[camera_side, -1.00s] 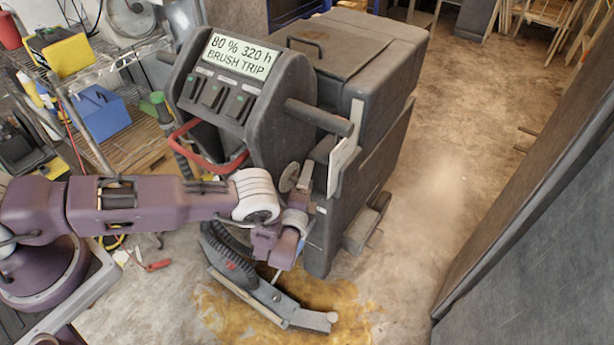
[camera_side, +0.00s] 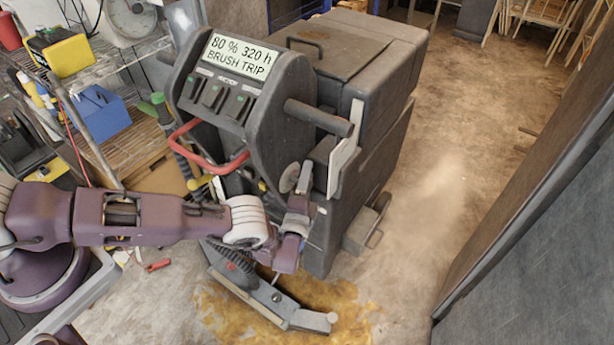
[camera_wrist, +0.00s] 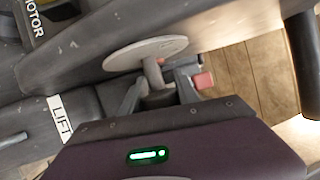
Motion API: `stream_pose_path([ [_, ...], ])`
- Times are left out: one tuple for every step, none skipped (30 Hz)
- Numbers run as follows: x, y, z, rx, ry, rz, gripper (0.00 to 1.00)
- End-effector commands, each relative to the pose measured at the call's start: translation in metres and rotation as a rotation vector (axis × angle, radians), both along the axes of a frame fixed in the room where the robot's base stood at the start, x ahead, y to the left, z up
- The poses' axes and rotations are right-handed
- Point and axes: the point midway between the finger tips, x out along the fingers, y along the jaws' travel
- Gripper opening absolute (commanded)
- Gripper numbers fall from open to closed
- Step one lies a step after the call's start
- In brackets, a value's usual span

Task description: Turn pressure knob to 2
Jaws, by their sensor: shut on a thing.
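The scrubber machine (camera_side: 262,120) stands in the middle of the side view. A pale round disc (camera_side: 290,177) sits low on its near side; the wrist view shows this disc (camera_wrist: 146,52) on a short stem with a dark hub (camera_wrist: 158,97) below it. I take this to be the pressure knob. My gripper (camera_wrist: 160,92) has its fingers on either side of the hub and is shut on it. In the side view my gripper (camera_side: 301,196) is beside the disc, its fingertips small and partly hidden. No number or pointer is readable on the knob.
A screen (camera_side: 238,53) reads "80 % 320 h BRUSH TRIP". Labels "LIFT" (camera_wrist: 60,119) and "MOTOR" (camera_wrist: 31,18) are close by. A red handle bar (camera_side: 205,163) and a squeegee (camera_side: 270,300) are near my arm. Shelves stand left; open floor (camera_side: 450,170) lies right.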

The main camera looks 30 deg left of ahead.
Motion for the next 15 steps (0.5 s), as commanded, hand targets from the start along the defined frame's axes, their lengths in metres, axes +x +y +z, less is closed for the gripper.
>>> stream_pose_path([
  [0.0002, -0.0002, 0.0005, 0.000, -0.019, -0.002, 0.00],
  [0.0000, -0.0002, 0.0009, -0.001, -0.026, -0.002, 0.00],
  [-0.0002, -0.0001, 0.0014, -0.001, -0.033, -0.001, 0.00],
  [-0.0001, 0.0000, 0.0016, 0.000, -0.035, 0.000, 0.00],
  [-0.0002, 0.0000, 0.0018, -0.001, -0.035, -0.001, 0.00],
  [-0.0001, -0.0001, 0.0018, 0.000, -0.035, 0.000, 0.00],
  [-0.0001, -0.0001, 0.0018, -0.001, -0.034, 0.000, 0.00],
  [-0.0001, -0.0001, 0.0018, -0.001, -0.034, 0.000, 0.00],
  [-0.0001, -0.0001, 0.0018, -0.001, -0.034, 0.000, 0.00],
  [-0.0001, -0.0001, 0.0018, -0.001, -0.034, 0.000, 0.00],
  [-0.0001, -0.0001, 0.0018, -0.001, -0.034, 0.000, 0.39],
  [-0.0002, -0.0001, 0.0018, -0.001, -0.034, 0.000, 0.47],
  [-0.0002, -0.0001, 0.0018, -0.001, -0.034, 0.000, 0.53],
  [-0.0002, -0.0001, 0.0017, -0.001, -0.033, 0.000, 0.59],
  [-0.0003, -0.0002, 0.0016, -0.001, -0.033, 0.000, 0.59],
])
